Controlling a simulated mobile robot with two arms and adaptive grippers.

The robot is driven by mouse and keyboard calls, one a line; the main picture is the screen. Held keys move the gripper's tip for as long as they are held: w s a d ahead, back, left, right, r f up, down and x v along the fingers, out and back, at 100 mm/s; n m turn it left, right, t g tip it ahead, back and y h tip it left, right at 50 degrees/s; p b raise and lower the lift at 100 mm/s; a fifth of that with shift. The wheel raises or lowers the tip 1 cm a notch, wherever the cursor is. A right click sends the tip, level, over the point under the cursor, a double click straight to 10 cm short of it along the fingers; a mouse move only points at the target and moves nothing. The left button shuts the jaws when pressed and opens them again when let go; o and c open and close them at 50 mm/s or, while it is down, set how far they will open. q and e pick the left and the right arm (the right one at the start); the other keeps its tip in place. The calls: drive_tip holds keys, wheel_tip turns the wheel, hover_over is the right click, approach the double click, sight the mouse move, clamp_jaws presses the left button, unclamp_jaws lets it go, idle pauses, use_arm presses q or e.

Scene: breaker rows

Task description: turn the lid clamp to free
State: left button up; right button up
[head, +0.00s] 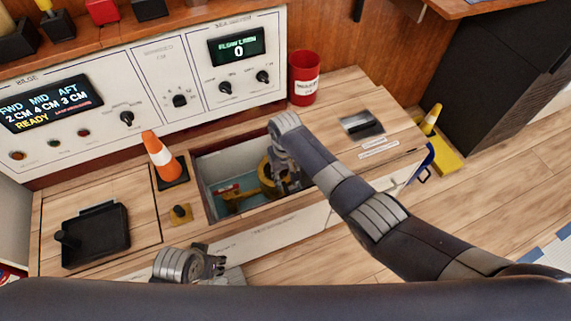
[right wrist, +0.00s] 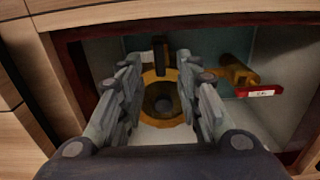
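A round brass fitting with a dark centre (right wrist: 161,103) sits in the open bilge compartment (head: 205,190). In the right wrist view a dark upright bar (right wrist: 160,54) stands at its far edge; it may be the lid clamp, but I cannot tell for sure. My right gripper (right wrist: 158,66) is open, its fingers apart on either side of the fitting and bar. Whether they touch the bar is unclear. In the head view my right gripper (head: 287,178) reaches down into the compartment and hides part of the brass. My left gripper (head: 214,266) is low, in front of the bench; its finger opening is unclear.
A brass valve (right wrist: 238,72) with a red handle (right wrist: 260,91) is right of the fitting in the wrist view. An orange cone (head: 163,158) stands left of the opening, a red cup (head: 304,80) behind it. A black tray (head: 90,236) is at left. The compartment walls are close.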

sight(286, 187)
wheel_tip(286, 187, up, 7)
drive_tip(key=shift+r, duration=0.2)
idle(0.6)
